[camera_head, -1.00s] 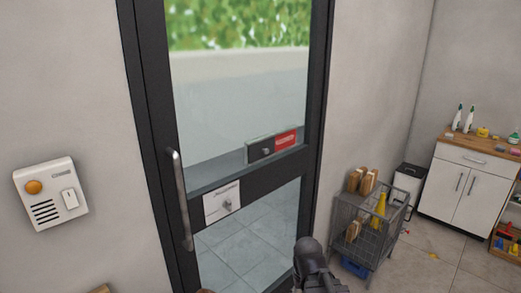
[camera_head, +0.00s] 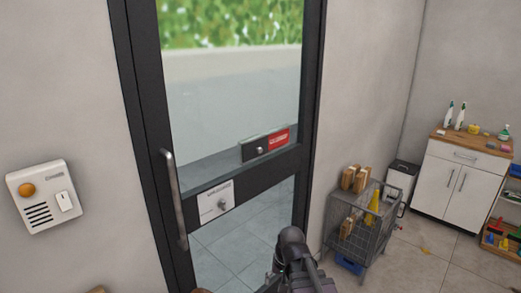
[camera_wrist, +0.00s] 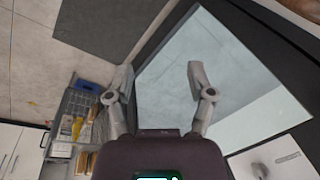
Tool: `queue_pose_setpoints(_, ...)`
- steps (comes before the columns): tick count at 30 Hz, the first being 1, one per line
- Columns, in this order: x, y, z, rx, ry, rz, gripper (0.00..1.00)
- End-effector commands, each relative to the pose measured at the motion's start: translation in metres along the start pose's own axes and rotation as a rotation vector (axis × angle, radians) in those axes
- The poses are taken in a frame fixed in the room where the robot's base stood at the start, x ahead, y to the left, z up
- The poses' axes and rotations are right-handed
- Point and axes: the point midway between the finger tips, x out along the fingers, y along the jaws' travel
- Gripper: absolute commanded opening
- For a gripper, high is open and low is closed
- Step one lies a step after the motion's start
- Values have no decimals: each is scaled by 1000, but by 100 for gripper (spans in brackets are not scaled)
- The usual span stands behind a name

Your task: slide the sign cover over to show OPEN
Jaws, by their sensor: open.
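The sign (camera_head: 265,144) is a long narrow plate on the glass door, just above its middle rail. Its dark grey cover (camera_head: 252,150) with a small round knob lies over the left part. A red panel (camera_head: 279,138) with pale lettering, too small to read, shows at the right. My gripper (camera_wrist: 160,73) is open and empty in the wrist view, its two fingers apart in front of the door glass. In the head view my arm is at the bottom, below and apart from the sign. I cannot make out the sign in the wrist view.
A white plate with a knob (camera_head: 216,202) sits on the door rail, lower left of the sign. A vertical door handle (camera_head: 174,200) is at left. A wire cart (camera_head: 360,225) stands right of the door, with a white cabinet (camera_head: 462,188) beyond.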

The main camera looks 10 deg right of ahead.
Motion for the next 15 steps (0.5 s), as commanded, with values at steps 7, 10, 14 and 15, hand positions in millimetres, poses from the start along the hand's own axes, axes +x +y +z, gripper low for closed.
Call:
queue_pose_setpoints(7, -32, -36, -73, 382, 49, -318, 70)
queue_pose_setpoints(10, -51, -49, -105, 566, 44, -469, 70)
queue_pose_setpoints(14, -81, -59, -148, 804, 11, -670, 70)
queue_pose_setpoints(15, -91, -61, -161, 877, -7, -732, 70)
